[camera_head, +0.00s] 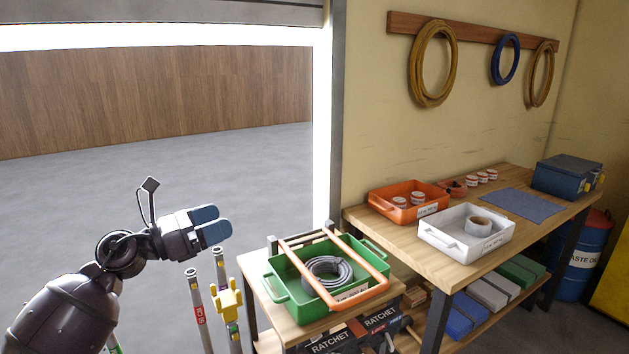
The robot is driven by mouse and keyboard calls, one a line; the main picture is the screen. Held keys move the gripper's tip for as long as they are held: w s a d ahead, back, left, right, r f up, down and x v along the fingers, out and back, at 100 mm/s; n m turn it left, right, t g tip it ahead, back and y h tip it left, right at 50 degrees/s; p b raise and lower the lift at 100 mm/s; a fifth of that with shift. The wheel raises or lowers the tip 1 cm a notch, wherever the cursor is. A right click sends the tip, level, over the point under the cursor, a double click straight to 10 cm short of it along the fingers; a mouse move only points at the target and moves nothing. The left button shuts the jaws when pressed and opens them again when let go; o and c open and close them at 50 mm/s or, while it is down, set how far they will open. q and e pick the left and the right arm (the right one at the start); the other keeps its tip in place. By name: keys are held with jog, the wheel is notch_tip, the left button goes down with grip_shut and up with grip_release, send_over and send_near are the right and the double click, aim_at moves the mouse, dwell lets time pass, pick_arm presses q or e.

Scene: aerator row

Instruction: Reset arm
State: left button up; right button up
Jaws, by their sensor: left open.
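My left gripper (213,225) shows in the head view, at the end of the dark left arm that comes in from the lower left. Its two blue-padded fingers point right, and nothing is seen between them. It is in the air, left of the small wooden table and apart from it. My right gripper does not show. A green tray (281,289) stands on the small table with a coil of grey hose (326,275) in it. An orange-railed frame (365,262) shows over the tray.
A workbench (408,240) on the right bears an orange tray (378,202), a white tray (436,241) with a tape roll (478,226), a blue mat (523,205) and a blue toolbox (566,177). Upright tubes and a yellow fitting (227,300) stand below the gripper. Open floor lies behind.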

pick_arm(q)
jog(key=s+a+f+m+t+y, duration=0.25)
jog(key=s+f+m+y, duration=0.35)
jog(key=m, duration=0.6)
jog(key=s+a+f+m+t+y, duration=0.1)
jog(key=s+a+f+m+y, duration=0.5)
jog(key=m, duration=0.6)
jog(key=s+a+f+m+t+y, duration=0.1)
jog(key=s+f+m+y, duration=0.3)
jog(key=m+y, duration=0.6)
jog(key=s+d+f+n+g+h, duration=0.2)
jog(key=s+f+n+g+h, duration=0.3)
jog(key=s, duration=0.6)
jog(key=s+d+f+n+g, duration=0.2)
jog(key=s+d+f+g, duration=0.1)
jog(key=s+f+g, duration=0.6)
jog(key=w+f+t+h, duration=0.1)
jog(key=w+f+t, duration=0.5)
jog(key=f+t, duration=0.2)
jog(key=shift+w+f+m+t, duration=0.2)
jog(key=shift+f+m+t, duration=0.2)
jog(key=shift+t, duration=0.55)
